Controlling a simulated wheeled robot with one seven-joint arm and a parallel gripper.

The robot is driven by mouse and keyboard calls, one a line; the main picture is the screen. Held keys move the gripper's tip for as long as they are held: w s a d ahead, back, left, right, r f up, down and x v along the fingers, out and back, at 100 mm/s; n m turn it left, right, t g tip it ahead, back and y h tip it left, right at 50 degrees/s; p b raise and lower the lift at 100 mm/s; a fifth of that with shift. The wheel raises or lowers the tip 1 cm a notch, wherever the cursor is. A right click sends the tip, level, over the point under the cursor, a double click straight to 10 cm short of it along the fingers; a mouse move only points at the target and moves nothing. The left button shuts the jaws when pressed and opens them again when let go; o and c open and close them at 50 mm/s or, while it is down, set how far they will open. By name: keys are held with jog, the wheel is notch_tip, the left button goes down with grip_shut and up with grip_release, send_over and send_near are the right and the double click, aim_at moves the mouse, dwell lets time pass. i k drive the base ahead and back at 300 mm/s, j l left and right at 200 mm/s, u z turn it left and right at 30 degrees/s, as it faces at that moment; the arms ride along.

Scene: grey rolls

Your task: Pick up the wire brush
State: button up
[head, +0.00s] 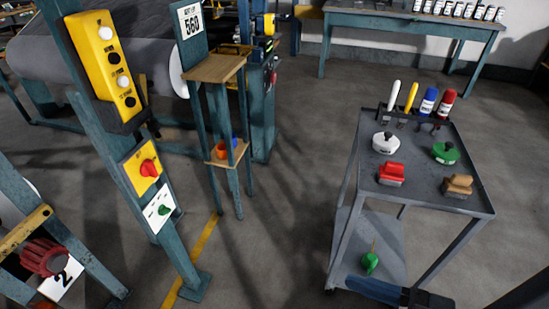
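Two brush-like blocks with raised grips sit on the top of the grey cart (428,187). One is a tan block (458,186) at the front right. The other is a red block (391,174) at the front left. Their undersides are too small and dark for me to tell which has wire bristles. Both stand apart from the other things on the cart top. No fingers of my gripper show in the head view.
Behind the blocks are a white round item (385,144), a green round item (445,153) and a rack of markers (428,103). A green item (370,262) lies on the lower shelf. A teal stand (215,68) rises left of the cart, with open floor (280,225) between.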

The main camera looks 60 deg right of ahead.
aim_at(391, 174)
jog(key=j+z, duration=0.15)
jog(key=z, duration=1.1)
jog(key=l+z, duration=0.1)
jog(key=z, duration=0.15)
jog(key=k+j+u, duration=0.65)
jog(key=k+j, duration=0.3)
